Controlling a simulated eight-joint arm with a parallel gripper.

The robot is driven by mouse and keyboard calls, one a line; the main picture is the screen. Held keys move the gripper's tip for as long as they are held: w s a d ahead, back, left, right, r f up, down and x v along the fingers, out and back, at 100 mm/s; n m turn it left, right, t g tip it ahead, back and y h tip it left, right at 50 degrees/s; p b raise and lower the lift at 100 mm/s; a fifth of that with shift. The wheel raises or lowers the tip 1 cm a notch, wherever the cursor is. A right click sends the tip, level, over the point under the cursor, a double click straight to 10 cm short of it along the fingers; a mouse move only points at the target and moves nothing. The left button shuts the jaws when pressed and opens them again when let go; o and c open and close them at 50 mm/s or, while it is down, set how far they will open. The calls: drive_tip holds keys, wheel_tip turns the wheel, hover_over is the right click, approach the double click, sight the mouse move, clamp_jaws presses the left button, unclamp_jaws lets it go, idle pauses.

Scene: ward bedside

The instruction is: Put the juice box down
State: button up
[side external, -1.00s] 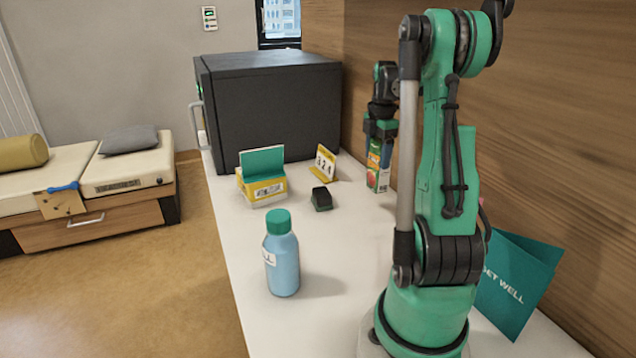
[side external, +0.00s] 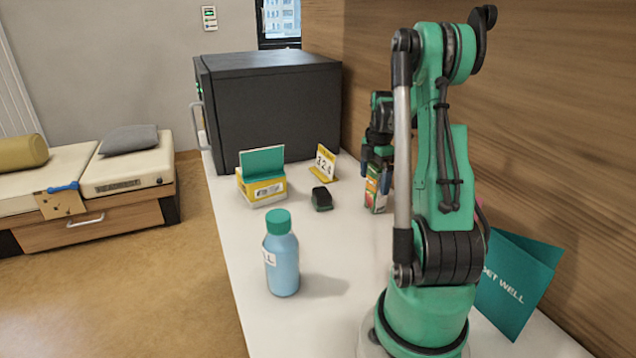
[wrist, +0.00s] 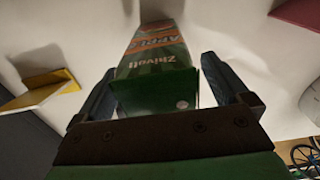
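The juice box (side external: 375,190), green and orange with a fruit print, stands upright on the white counter near the wooden wall. My gripper (side external: 376,168) is above it and around its upper part, pointing down. In the wrist view, the juice box (wrist: 157,75) lies between the two fingers of my gripper (wrist: 160,85), its green top nearest the camera. The fingers are spread, with a visible gap at the right finger; the gap at the left finger is slim. The lower rear of the box is hidden.
A blue bottle (side external: 281,255) stands at the counter's front left. A yellow-teal box (side external: 262,188), a small dark object (side external: 321,199) and a yellow number stand (side external: 325,163) are left of the juice box. A dark cabinet (side external: 275,110) stands behind; a teal card (side external: 515,285) is at right.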

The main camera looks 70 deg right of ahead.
wheel_tip(320, 180, up, 8)
drive_tip(key=shift+f, duration=0.1)
idle(0.6)
